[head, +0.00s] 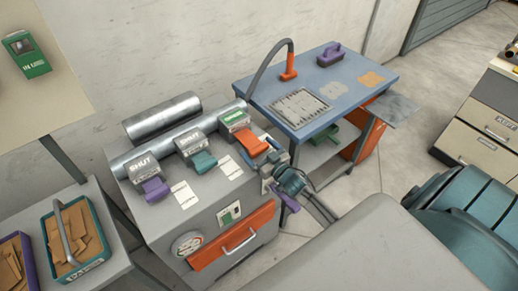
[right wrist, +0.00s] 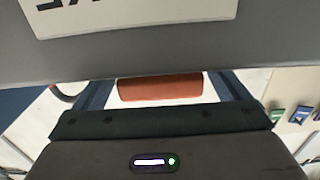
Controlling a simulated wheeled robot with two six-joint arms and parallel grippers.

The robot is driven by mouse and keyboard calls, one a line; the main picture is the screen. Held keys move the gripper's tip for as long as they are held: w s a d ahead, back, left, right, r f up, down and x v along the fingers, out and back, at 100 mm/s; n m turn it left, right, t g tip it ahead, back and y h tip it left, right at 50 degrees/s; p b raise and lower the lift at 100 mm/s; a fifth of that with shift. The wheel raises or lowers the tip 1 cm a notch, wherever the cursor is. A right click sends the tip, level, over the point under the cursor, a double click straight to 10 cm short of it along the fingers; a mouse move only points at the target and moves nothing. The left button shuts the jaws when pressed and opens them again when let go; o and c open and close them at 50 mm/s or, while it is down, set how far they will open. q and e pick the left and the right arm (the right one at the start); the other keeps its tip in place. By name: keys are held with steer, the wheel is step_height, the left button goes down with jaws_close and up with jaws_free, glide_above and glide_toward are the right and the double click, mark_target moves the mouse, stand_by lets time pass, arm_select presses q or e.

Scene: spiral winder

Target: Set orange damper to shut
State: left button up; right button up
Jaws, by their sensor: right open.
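The orange damper (head: 250,144) is the right-hand one of three on top of the grey winder cabinet. Its lever points toward the front, and its box carries a green sign that looks like OPEN. My right gripper (head: 270,170) is at the cabinet's right edge, just in front of and to the right of the orange lever. In the right wrist view its two fingers are apart, with an orange bar (right wrist: 160,88) showing between them. I cannot tell for sure whether this bar is the damper's lever, or whether the fingers touch it. My left gripper is not in view.
A purple damper (head: 153,188) and a teal damper (head: 203,160) stand left of the orange one, both with SHUT signs. An orange drawer (head: 235,240) is below in the cabinet front. A blue table (head: 350,75) stands behind right, with a hose-like arm over it.

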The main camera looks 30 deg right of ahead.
mark_target(254, 144)
steer(key=c, duration=1.4)
steer(key=shift+w+a+r, duration=0.1)
steer(key=shift+w+r, duration=0.05)
steer(key=shift+w, duration=0.9)
steer(key=shift+w+f, duration=0.2)
steer(key=shift+w, duration=0.25)
steer(key=o, duration=1.4)
steer(key=shift+s, duration=0.1)
steer(key=shift+s, duration=0.2)
steer(key=s, duration=0.3)
steer(key=s+b, duration=0.1)
steer(key=s, duration=0.2)
steer(key=s+b, duration=0.1)
steer(key=s, duration=0.2)
steer(key=shift+d, duration=0.35)
steer(key=shift+s, duration=0.7)
